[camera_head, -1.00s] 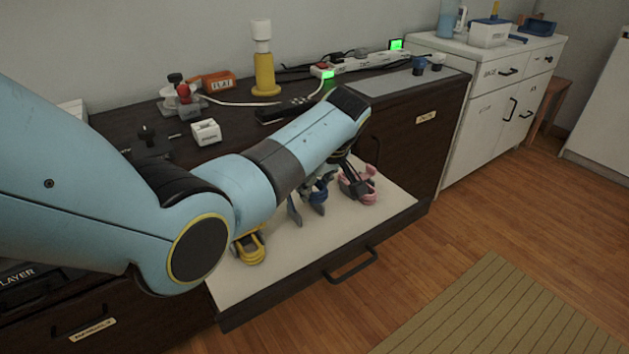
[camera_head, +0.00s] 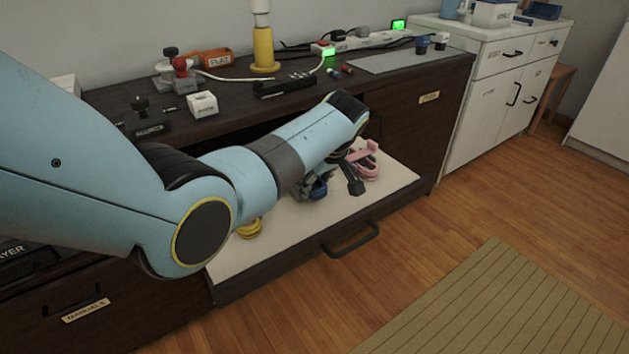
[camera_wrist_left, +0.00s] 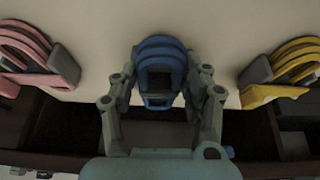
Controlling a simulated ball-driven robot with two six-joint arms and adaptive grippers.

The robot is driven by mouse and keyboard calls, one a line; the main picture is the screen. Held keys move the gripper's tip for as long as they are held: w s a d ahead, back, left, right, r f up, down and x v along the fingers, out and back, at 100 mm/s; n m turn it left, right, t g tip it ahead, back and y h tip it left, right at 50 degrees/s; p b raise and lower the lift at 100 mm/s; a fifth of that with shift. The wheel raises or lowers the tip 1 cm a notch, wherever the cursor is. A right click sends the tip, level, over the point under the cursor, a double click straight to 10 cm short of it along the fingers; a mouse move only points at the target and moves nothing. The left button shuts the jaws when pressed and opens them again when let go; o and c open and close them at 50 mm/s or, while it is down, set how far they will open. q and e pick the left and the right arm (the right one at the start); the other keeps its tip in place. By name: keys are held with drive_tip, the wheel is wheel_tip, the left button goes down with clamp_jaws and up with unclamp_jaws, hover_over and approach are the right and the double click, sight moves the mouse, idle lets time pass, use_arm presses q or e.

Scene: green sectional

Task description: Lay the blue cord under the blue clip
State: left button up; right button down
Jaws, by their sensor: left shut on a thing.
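The blue cord (camera_wrist_left: 160,50) is a looped bundle with a dark middle. It lies in the open drawer (camera_head: 290,245), between a pink and a yellow bundle. My left gripper (camera_wrist_left: 160,82) is shut on the blue cord, a finger at each side of it in the left wrist view. In the head view my arm partly hides the gripper (camera_head: 312,184) and the blue cord (camera_head: 319,190). I cannot make out a blue clip for certain. My right gripper is not in view.
The pink cord (camera_head: 367,166) and yellow cord (camera_head: 250,229) lie on either side in the drawer. On the dark counter above stand a yellow post (camera_head: 263,50), a white block (camera_head: 202,104), an orange box (camera_head: 215,58) and a grey mat (camera_head: 392,60). The drawer's front edge is clear.

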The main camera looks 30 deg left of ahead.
use_arm(q)
drive_tip(key=shift+s+d+f, duration=0.2)
drive_tip(key=shift+s+f, duration=0.1)
drive_tip(key=shift+f, duration=0.2)
drive_tip(key=shift+s+d+f, duration=0.15)
drive_tip(key=shift+s+f, duration=0.15)
drive_tip(key=shift+f, duration=0.2)
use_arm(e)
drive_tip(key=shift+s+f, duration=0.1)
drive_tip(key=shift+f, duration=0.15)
use_arm(q)
drive_tip(key=o, duration=1)
drive_tip(key=shift+d, duration=0.1)
drive_tip(key=o, duration=0.4)
drive_tip(key=shift+w+f, duration=0.2)
drive_tip(key=v, duration=0.8)
drive_tip(key=w+v, duration=0.1)
drive_tip(key=v, duration=0.3)
drive_tip(key=shift+s+a+r, duration=0.1)
drive_tip(key=shift+a+r, duration=0.15)
drive_tip(key=shift+r, duration=0.15)
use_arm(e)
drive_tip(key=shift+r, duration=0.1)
